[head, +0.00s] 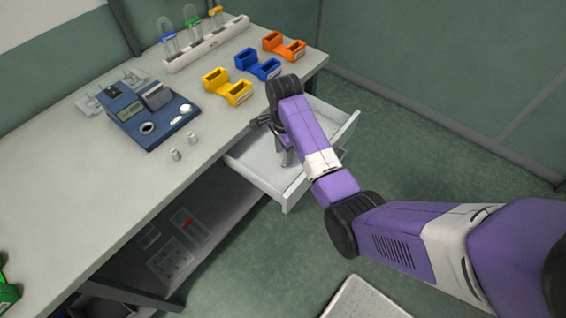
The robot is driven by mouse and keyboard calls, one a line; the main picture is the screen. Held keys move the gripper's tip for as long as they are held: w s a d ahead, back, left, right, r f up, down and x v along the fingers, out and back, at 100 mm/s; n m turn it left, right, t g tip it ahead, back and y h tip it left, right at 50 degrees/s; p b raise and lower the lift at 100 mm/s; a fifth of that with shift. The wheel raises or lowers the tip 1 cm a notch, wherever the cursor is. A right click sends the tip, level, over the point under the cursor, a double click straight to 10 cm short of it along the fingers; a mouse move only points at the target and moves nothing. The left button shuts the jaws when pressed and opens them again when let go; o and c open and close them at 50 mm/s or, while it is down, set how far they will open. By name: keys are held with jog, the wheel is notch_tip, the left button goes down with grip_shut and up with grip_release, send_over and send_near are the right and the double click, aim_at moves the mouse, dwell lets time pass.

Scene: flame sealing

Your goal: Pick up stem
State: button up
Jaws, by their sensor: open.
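My purple arm reaches over the open white drawer (268,182) under the bench's right edge. My gripper (284,152) points down into or just above the drawer, and the arm's end partly covers it. The fingers are small here, and I see nothing held between them. I cannot pick out a stem for sure. The part of the drawer behind the arm is hidden.
On the bench (75,190) stand a blue device (138,112), two small metal cylinders (193,138), yellow (228,86), blue (258,66) and orange (284,45) holders, and a white rack (207,43) with capped tubes. Trays lie on the shelf below.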

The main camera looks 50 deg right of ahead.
jog(key=shift+w+d+f, duration=0.15)
jog(key=shift+f, duration=1.05)
jog(key=shift+w+d+f, duration=0.1)
jog(key=shift+f, duration=1.05)
grip_shut()
